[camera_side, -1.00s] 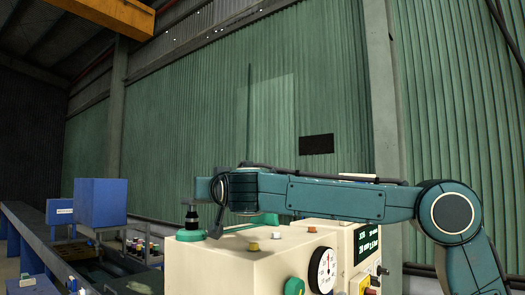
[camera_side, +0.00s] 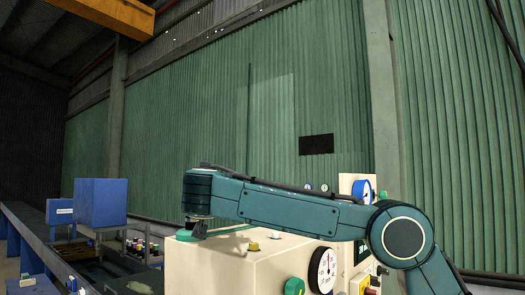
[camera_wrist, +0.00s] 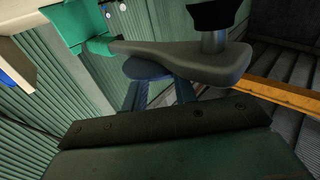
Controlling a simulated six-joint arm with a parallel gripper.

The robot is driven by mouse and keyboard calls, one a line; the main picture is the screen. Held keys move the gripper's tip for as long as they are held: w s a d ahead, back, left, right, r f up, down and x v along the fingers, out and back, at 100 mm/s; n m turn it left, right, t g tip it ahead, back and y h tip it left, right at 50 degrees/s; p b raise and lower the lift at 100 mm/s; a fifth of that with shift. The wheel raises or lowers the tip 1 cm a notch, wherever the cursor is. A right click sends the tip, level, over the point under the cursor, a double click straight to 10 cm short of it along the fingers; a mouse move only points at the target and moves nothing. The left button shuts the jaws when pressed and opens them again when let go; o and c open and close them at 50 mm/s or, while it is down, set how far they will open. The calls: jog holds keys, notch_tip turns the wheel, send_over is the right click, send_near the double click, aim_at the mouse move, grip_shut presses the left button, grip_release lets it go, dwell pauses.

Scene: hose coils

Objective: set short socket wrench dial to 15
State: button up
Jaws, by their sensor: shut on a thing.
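My gripper (camera_side: 200,230) is at the left end of the arm, low over the top of the cream cabinet (camera_side: 245,262). In the wrist view its blue fingers (camera_wrist: 155,88) meet a smooth grey lever (camera_wrist: 180,58), and the gripper is shut on it. The lever joins a metal shaft with a black end (camera_wrist: 215,14). A green part (camera_wrist: 84,28) lies beside the lever. A white dial (camera_side: 323,270) with a red pointer is on the cabinet front. I cannot read its numbers or tell which dial is the short socket wrench dial.
A yellow button (camera_side: 253,247) is on the cabinet top and a green knob (camera_side: 294,286) on its front. A blue-rimmed gauge (camera_side: 362,190) stands behind my arm. A blue box (camera_side: 101,203) is at the left, along a long bench.

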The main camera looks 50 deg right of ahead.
jog(key=o, duration=1)
jog(key=shift+s, duration=0.1)
jog(key=shift+v, duration=3.7)
